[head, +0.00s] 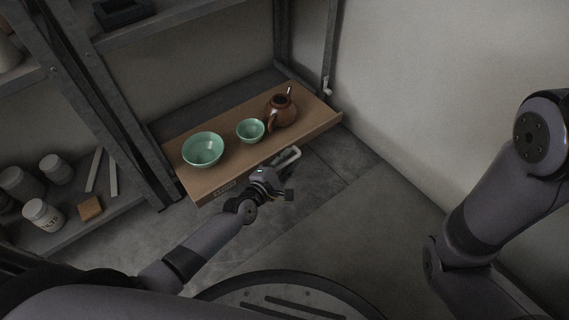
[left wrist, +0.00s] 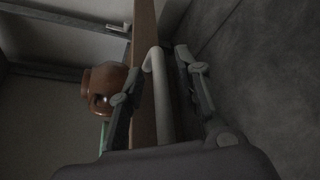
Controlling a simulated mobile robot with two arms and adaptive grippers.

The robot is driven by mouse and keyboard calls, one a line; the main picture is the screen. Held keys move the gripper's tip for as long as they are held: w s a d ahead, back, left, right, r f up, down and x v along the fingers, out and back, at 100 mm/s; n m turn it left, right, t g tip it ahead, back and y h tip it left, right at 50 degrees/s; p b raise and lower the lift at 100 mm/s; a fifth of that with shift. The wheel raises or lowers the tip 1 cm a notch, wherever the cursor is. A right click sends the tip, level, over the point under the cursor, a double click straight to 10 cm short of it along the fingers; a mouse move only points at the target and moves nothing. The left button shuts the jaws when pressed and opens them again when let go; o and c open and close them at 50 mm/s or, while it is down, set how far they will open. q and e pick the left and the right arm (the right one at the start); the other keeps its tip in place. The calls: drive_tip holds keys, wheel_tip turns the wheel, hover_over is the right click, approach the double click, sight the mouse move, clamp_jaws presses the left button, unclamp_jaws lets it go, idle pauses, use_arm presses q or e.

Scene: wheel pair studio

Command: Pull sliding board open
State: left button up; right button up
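The sliding board (head: 226,135) is a brown wooden shelf in a grey metal rack, with its front edge out past the rack posts. It carries a large green bowl (head: 203,150), a smaller green bowl (head: 250,130) and a brown teapot (head: 281,110). A pale bar handle (head: 287,157) is on its front. My left gripper (head: 280,179) is at this handle. In the left wrist view, the handle (left wrist: 159,95) lies between the spread fingers, with gaps on both sides. The teapot (left wrist: 101,88) shows beyond the left finger. My right gripper is outside both views.
Metal rack posts (head: 110,120) stand left of the board. A lower shelf at left holds white jars (head: 42,215) and a small wooden block (head: 90,208). A plain wall (head: 430,90) is at right. The floor (head: 340,220) before the board is clear.

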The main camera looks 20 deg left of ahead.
use_arm(q)
drive_tip(key=v, duration=1.2)
drive_tip(key=shift+w+a, duration=0.1)
